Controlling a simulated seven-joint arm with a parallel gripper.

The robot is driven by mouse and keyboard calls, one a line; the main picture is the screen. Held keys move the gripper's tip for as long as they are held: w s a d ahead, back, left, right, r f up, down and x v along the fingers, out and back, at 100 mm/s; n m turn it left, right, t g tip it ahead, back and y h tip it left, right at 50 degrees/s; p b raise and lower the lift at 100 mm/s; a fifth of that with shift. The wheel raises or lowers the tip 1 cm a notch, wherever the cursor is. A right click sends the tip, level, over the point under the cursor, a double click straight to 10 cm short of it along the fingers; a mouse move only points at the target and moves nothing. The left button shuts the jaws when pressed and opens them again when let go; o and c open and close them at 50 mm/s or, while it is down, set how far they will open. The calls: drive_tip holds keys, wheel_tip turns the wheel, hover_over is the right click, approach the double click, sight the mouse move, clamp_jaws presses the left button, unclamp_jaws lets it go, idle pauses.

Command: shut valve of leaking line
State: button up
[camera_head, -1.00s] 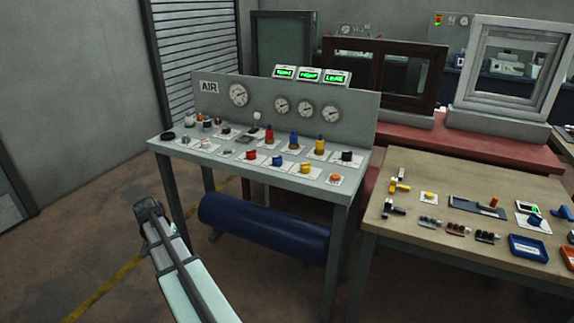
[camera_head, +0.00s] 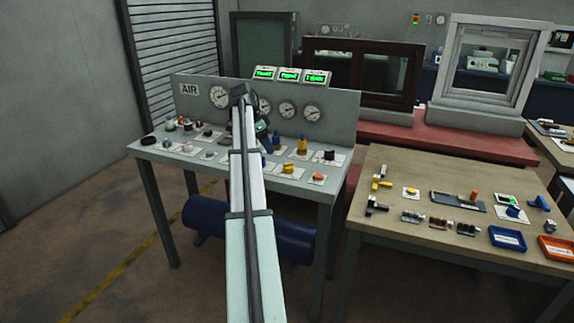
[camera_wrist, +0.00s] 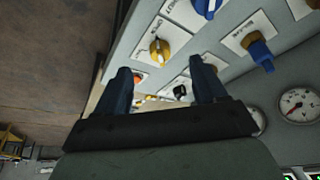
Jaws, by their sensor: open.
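The grey air panel (camera_head: 335,172) carries several coloured valve knobs on white labels. In the head view a blue valve (camera_head: 276,141), a yellow valve (camera_head: 302,146), a yellow knob (camera_head: 288,168) and a black knob (camera_head: 329,155) show right of my arm; the red ones are hidden behind it. My gripper (camera_head: 264,135) is above the panel, in front of the gauges. In the wrist view my gripper (camera_wrist: 162,66) is open and empty. A yellow knob (camera_wrist: 160,52) shows between and beyond its fingers, and a blue valve (camera_wrist: 260,53) lies to the right.
Round gauges (camera_head: 287,110) line the panel's upright back. Three green-lit displays (camera_head: 291,75) sit on top, their text too blurred to read. A wooden table (camera_head: 400,245) with small parts stands to the right. A blue cylinder (camera_head: 290,245) lies below the panel.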

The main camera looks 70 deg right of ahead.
sight(287, 164)
drive_tip(key=shift+m, duration=0.5)
drive_tip(key=s+d+f, duration=0.1)
drive_tip(key=s+f, duration=0.1)
drive_tip(key=f, duration=0.1)
drive_tip(key=s+d+f, duration=0.2)
drive_tip(key=f, duration=0.2)
drive_tip(key=s+d+f, duration=0.2)
drive_tip(key=f, duration=0.1)
drive_tip(key=shift+s+d+f, duration=0.2)
drive_tip(key=shift+d+f, duration=0.05)
drive_tip(key=shift+f, duration=0.1)
drive_tip(key=c, duration=1)
drive_tip(key=shift+c, duration=0.2)
